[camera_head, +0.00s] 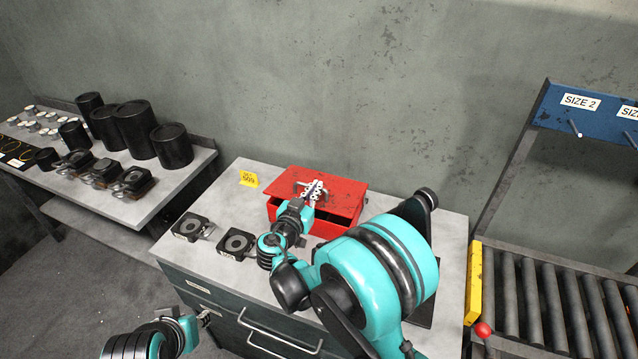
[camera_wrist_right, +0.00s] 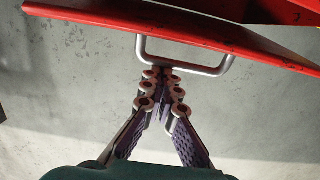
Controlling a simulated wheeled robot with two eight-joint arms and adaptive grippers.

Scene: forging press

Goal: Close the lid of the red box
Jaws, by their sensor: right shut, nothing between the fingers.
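The red box (camera_head: 347,223) stands on the grey cabinet top in the head view. Its red lid (camera_head: 345,190) lies slanted over it, with a dark gap showing below the lid's front edge, so it is partly open. My right gripper (camera_head: 315,188) is shut and empty over the lid by its metal handle. In the right wrist view, the fingertips (camera_wrist_right: 163,80) are together at the grey handle (camera_wrist_right: 225,67) under the red lid (camera_wrist_right: 95,19); I cannot tell whether they touch it. My left gripper (camera_head: 203,318) is low at the left, away from the box; its jaws are too small to judge.
Two dark square blocks with round centres (camera_head: 187,228) sit left of the box on the cabinet top (camera_head: 225,200). A yellow tag (camera_head: 249,179) stands behind them. A side table (camera_head: 180,182) with black cylinders is at left. A roller conveyor (camera_head: 560,300) is at right.

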